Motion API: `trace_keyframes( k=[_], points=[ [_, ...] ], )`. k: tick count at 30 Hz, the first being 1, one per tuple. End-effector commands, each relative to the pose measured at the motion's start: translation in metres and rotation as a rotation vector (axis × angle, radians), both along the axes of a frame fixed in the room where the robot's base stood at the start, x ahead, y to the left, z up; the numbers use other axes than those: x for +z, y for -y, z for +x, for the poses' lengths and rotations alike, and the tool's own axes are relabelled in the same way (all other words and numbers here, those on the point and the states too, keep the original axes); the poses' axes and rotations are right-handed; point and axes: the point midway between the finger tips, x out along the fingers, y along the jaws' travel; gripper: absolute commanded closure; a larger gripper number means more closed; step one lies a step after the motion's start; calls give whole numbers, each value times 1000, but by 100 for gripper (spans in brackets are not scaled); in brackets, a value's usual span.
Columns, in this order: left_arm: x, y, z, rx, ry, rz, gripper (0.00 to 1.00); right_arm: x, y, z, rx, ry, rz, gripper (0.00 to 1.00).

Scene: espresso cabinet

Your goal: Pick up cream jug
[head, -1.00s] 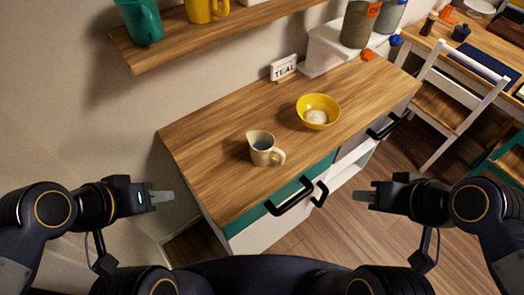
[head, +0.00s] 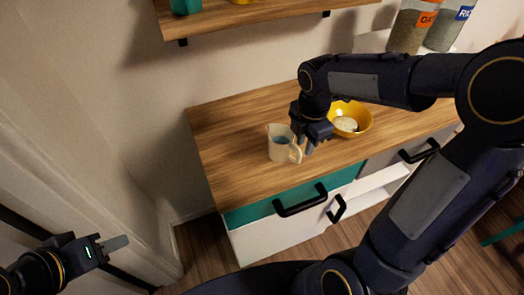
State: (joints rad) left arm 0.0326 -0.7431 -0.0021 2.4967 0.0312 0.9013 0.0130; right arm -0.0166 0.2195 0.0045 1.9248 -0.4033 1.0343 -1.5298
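The cream jug (head: 279,149) stands upright on the wooden top of the cabinet (head: 225,160), its handle toward the right. Bluish content shows inside it. My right gripper (head: 304,146) is just above and to the right of the jug, by its handle. Its fingers point down, and one finger shows at the handle's right. Whether the fingers touch or close on the handle cannot be told.
A yellow bowl (head: 362,117) with pale content stands right of the jug, close to my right forearm and partly hidden. A shelf (head: 230,20) hangs above the back. Black handles (head: 300,201) stick out at the cabinet front. The cabinet top left of the jug is clear.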

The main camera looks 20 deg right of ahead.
Motion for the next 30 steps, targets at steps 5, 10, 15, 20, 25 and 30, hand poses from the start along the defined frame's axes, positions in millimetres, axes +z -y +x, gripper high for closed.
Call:
trace_keyframes(
  k=[5,10,15,20,25,30],
  points=[
    [0,0,0,0,0,0,64,-16,0,3,43,-11,-9,75],
    [1,0,0,0,0,0,64,-35,0,3,41,-11,-9,75],
    [6,0,0,0,0,0,64,-60,-3,5,40,-14,-7,75],
    [6,0,0,0,0,0,64,-79,-2,6,40,-11,-8,75],
    [6,0,0,0,0,0,64,-82,-2,6,38,-8,-7,75],
    [6,0,0,0,0,0,64,-82,-2,6,38,-8,-7,83]
  ],
)
